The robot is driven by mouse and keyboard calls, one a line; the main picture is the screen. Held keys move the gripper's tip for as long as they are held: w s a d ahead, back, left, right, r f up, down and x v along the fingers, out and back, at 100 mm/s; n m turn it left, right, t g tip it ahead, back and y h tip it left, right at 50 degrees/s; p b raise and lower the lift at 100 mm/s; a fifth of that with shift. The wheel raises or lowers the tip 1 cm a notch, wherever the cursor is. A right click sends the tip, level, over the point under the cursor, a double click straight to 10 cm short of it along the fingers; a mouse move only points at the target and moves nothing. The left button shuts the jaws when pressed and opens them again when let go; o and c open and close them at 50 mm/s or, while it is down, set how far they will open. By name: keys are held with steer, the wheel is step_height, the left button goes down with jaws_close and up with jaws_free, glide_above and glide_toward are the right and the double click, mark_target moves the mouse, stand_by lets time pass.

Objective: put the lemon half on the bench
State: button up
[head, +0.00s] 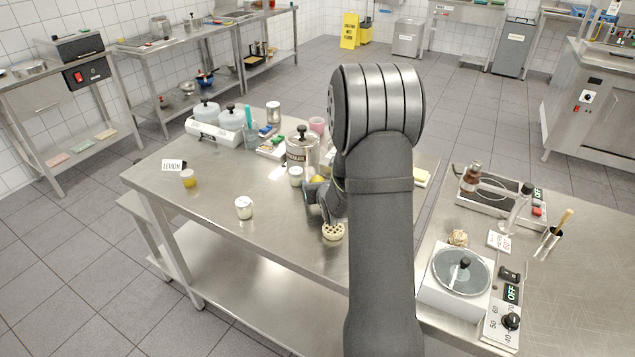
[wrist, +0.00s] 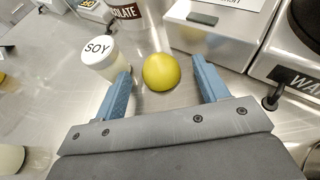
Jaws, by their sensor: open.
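The lemon half (wrist: 161,72) shows as a rounded yellow piece in the wrist view, against bare steel bench top. In the head view a little of its yellow (head: 317,179) shows beside my gripper (head: 318,192), partly hidden by it. My gripper (wrist: 162,80) is open, with one blue finger on each side of the lemon half and a visible gap at both sides. The steel bench (head: 215,215) runs under my gripper and bears the jars.
The soy jar (wrist: 98,57) stands close to the left finger. The chocolate canister (head: 301,155) is behind it. A pale holed cup (head: 333,232) stands in front of my gripper.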

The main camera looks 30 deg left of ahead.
steer(key=shift+w+a+f, duration=0.15)
steer(key=shift+w+a, duration=0.05)
steer(key=c, duration=1.2)
steer(key=shift+o, duration=0.2)
steer(key=shift+r, duration=0.2)
steer(key=shift+r, duration=0.6)
step_height(320, 180, up, 2)
steer(key=shift+r, duration=0.25)
steer(key=d+r, duration=0.7)
steer(key=d, duration=0.4)
steer(key=shift+w+d, duration=0.35)
steer(key=shift+w, duration=0.05)
